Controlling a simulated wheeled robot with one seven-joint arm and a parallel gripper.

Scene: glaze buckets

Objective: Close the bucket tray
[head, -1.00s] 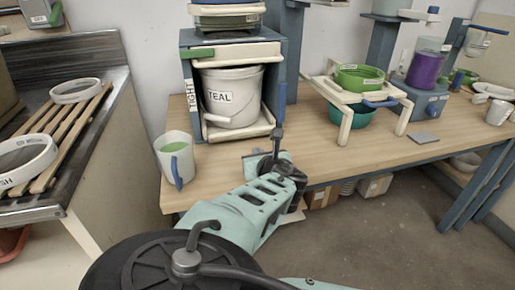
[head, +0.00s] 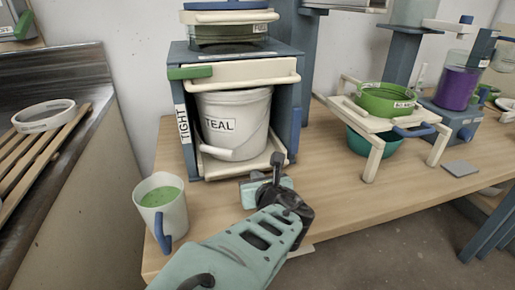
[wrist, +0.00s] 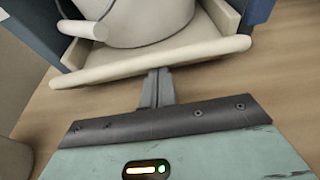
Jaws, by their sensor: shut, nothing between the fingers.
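The bucket tray (head: 241,167) is a cream tray low in a blue cabinet (head: 297,95), its front edge sticking out a little. A white bucket labelled TEAL (head: 236,122) stands on it inside the cabinet. In the wrist view the tray's front lip (wrist: 150,65) runs across the picture, with the bucket (wrist: 140,22) behind it. My gripper (head: 277,160) is just in front of the tray's right front. In the wrist view my gripper (wrist: 158,75) is shut and empty, its fingertips at or just short of the lip; I cannot tell whether they touch it.
A mug of green liquid (head: 163,207) stands at the table's left front. To the right, a cream stand (head: 372,143) holds a green sieve (head: 386,99) over a teal bowl (head: 370,146). A grey tile (head: 460,168) lies farther right. The wooden table (head: 330,205) is clear between.

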